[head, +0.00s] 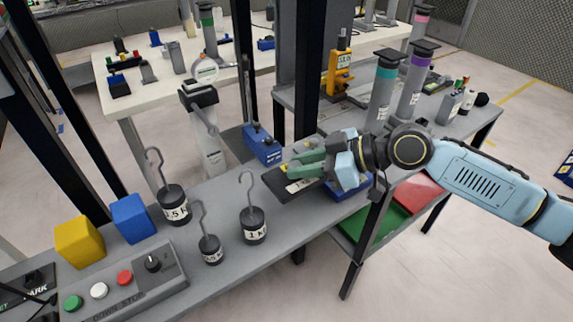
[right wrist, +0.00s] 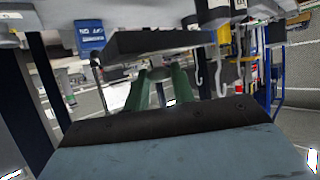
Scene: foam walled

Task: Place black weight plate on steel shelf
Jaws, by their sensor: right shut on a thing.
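The black weight plate (head: 283,192) is a dark flat slab with a pale label, at the middle of the head view. My right gripper (head: 306,163), with green fingers, is at the plate and shut on it. The plate also shows in the right wrist view (right wrist: 155,42) as a dark slab at the tips of the green fingers (right wrist: 161,82). The fingers hide part of it, and I cannot tell whether it touches the surface below. The grey steel shelf (head: 215,276) runs from the lower left toward the plate. My left gripper is not in view.
Hooked black weights (head: 254,226) stand on the shelf left of the plate. A blue box (head: 262,146) is just behind the plate. A dark upright post (head: 308,75) rises behind it. Yellow and blue cubes (head: 80,242) and a button panel (head: 125,288) occupy the left end.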

